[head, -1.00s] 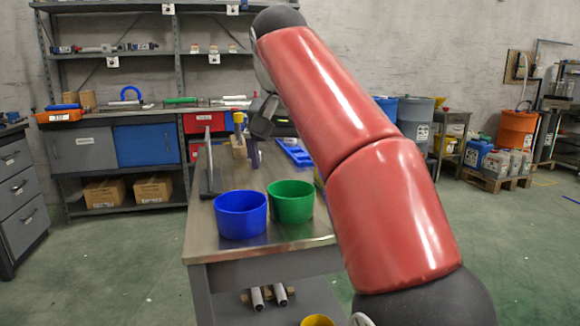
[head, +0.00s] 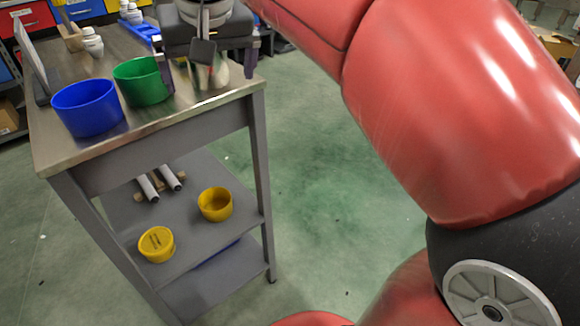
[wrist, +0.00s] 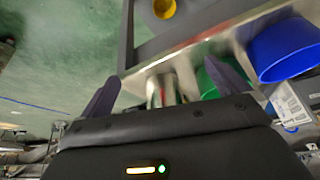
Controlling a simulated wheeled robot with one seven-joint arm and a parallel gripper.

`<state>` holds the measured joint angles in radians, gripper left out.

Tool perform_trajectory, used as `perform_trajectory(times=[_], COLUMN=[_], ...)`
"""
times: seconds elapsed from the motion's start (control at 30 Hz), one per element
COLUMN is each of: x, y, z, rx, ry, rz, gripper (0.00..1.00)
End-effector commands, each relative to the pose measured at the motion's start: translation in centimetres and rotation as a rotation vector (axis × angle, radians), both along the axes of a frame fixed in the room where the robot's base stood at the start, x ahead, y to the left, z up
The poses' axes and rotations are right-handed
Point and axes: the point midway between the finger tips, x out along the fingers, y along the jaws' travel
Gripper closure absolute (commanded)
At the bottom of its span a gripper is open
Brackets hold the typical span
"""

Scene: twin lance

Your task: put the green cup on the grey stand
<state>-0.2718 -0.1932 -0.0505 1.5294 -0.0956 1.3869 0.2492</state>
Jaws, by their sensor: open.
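The green cup (head: 140,84) stands upright near the front of the metal-topped bench, right of a blue cup (head: 88,108). My gripper (head: 209,72) is open above the bench's right end, to the right of the green cup. Its left finger overlaps the cup's right edge in the head view; I cannot tell if they touch. In the wrist view the green cup (wrist: 209,82) is partly hidden behind the right finger. A shiny metal object (wrist: 160,90) shows between the fingers.
White bottles (head: 93,43) and a blue tray (head: 138,29) sit farther back on the bench (head: 70,150).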

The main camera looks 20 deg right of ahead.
Motion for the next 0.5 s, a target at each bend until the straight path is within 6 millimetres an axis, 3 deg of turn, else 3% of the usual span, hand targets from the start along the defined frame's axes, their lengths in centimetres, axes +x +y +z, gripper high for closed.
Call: perform_trajectory(times=[0.1, 0.3, 0.5], x=[-4.1, -10.6, -14.6], y=[-2.5, -5.0, -6.0], z=[-4.5, -13.2, -19.4], rx=[0.002, -0.006, -0.018], ry=[-0.014, -0.044, -0.064], rz=[0.011, 0.024, 0.027], gripper=[0.00, 0.00, 0.00])
